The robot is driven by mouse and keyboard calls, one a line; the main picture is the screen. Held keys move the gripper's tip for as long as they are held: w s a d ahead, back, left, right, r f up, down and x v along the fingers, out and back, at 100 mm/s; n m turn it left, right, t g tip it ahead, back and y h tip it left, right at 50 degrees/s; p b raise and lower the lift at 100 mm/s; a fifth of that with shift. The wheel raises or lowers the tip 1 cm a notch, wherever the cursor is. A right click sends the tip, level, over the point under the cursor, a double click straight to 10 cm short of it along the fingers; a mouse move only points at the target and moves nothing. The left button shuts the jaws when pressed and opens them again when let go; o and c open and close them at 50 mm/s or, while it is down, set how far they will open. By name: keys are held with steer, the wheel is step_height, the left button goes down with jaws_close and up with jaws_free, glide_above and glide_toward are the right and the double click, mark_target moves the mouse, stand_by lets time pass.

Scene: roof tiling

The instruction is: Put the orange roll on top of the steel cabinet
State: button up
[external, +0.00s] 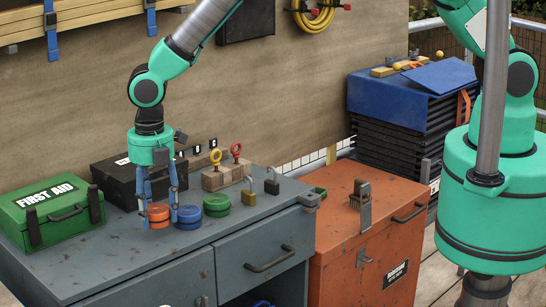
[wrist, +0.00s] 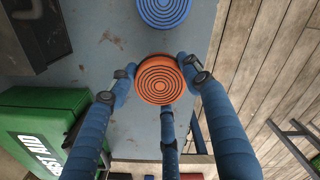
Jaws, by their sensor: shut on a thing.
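The orange roll (external: 158,216) is round with concentric rings on top, as the wrist view (wrist: 160,80) shows. In the wrist view the fingertips (wrist: 157,68) flank the roll. The cabinet has a drawer with a dark handle.
A blue roll (external: 189,215) and a green roll (external: 217,205) stand just right of the orange one. A green first aid box (external: 55,213) is at left, a black case (external: 118,177) behind. Padlocks (external: 272,185) and an orange cabinet (external: 345,240) are further right.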

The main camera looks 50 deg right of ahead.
mark_target(157, 222)
steer(key=shift+f, duration=1.65)
steer(key=shift+f, duration=0.1)
steer(key=o, duration=1.2)
step_height(157, 222, up, 12)
steer(key=shift+r, duration=0.15)
steer(key=shift+d, duration=0.1)
